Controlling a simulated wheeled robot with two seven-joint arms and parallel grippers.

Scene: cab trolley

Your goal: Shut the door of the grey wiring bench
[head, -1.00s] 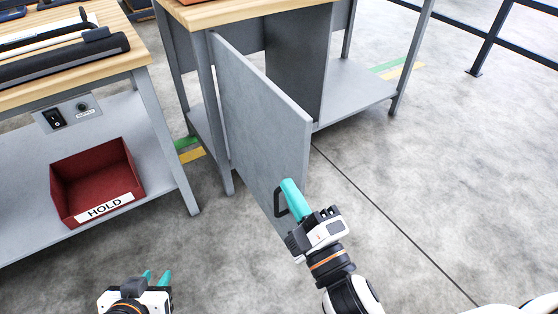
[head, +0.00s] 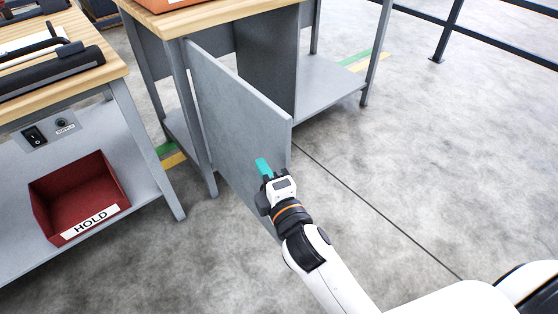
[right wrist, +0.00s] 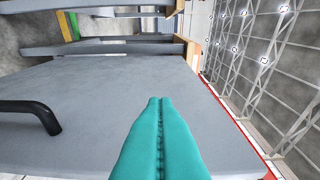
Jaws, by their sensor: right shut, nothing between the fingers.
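The grey wiring bench (head: 213,150) stands at the upper middle of the head view. Its grey door (head: 235,110) stands open, swung out toward me from the left front leg. In the right wrist view the door (right wrist: 90,90) fills the lower middle, with its black handle (right wrist: 35,112) at the left. My right gripper (head: 262,166) is shut and empty, its teal fingers (right wrist: 160,140) pointing at the door's face beside the handle. I cannot tell whether the fingertips touch the door. In the head view the handle is hidden behind my gripper. My left gripper is not in view.
A second bench (head: 115,84) with a wooden top stands at the left. A red HOLD bin (head: 75,200) sits on its lower shelf. Dark railings (head: 470,40) run along the upper right. The floor (head: 410,170) right of the door is clear.

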